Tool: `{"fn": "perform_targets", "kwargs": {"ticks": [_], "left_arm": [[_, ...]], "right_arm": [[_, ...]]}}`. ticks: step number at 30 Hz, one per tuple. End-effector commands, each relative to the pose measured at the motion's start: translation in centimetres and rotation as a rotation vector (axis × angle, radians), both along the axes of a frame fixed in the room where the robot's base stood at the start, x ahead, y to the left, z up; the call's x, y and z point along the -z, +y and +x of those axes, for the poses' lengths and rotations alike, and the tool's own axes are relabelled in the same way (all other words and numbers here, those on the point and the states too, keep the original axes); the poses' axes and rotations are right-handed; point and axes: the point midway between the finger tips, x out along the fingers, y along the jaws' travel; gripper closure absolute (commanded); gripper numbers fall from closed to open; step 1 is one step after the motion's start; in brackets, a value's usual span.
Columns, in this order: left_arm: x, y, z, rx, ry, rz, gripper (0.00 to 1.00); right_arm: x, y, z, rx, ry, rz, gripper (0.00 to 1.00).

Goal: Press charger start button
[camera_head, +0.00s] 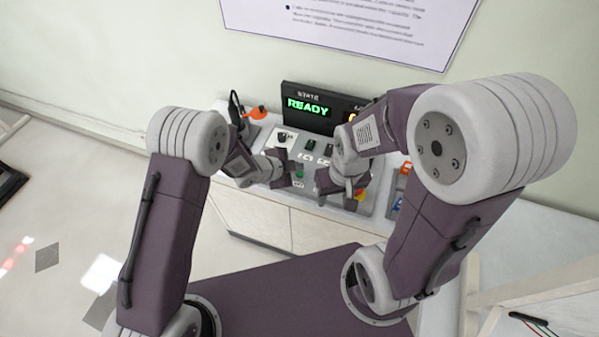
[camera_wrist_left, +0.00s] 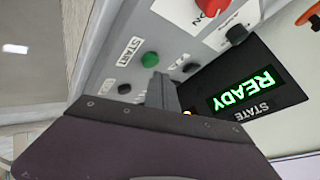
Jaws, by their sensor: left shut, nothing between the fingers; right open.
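The green start button (camera_head: 299,174) is on the sloped front panel of the charger. It shows in the left wrist view (camera_wrist_left: 150,59) beside a white START label (camera_wrist_left: 129,51). My left gripper (camera_head: 287,172) is shut and empty, just left of the button in the head view. In the left wrist view its dark fingertip (camera_wrist_left: 162,88) shows close beside the button and does not cover it. I cannot tell whether they touch. My right gripper (camera_head: 336,186) is open, to the right over the panel.
A black display (camera_head: 308,107) behind the panel reads READY in green. A red knob (camera_wrist_left: 209,8) and black knobs (camera_wrist_left: 236,34) stick up from the panel. An orange-handled item (camera_head: 257,112) is at the back left. A printed sheet (camera_head: 350,25) hangs on the wall.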

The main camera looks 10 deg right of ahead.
Motion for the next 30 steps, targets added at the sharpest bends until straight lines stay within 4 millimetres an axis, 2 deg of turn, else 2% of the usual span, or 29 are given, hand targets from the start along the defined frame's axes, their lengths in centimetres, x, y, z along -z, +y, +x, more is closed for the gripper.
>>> {"fn": "perform_targets", "kwargs": {"ticks": [6, 30], "left_arm": [[0.9, 0.0, 0.0, 0.000, 0.000, 0.000, 1.00], [1.4, 0.0, 0.0, 0.000, 0.000, 0.000, 1.00]], "right_arm": [[0.9, 0.0, 0.0, 0.000, 0.000, 0.000, 0.50], [1.3, 0.0, 0.0, 0.000, 0.000, 0.000, 0.50]]}}
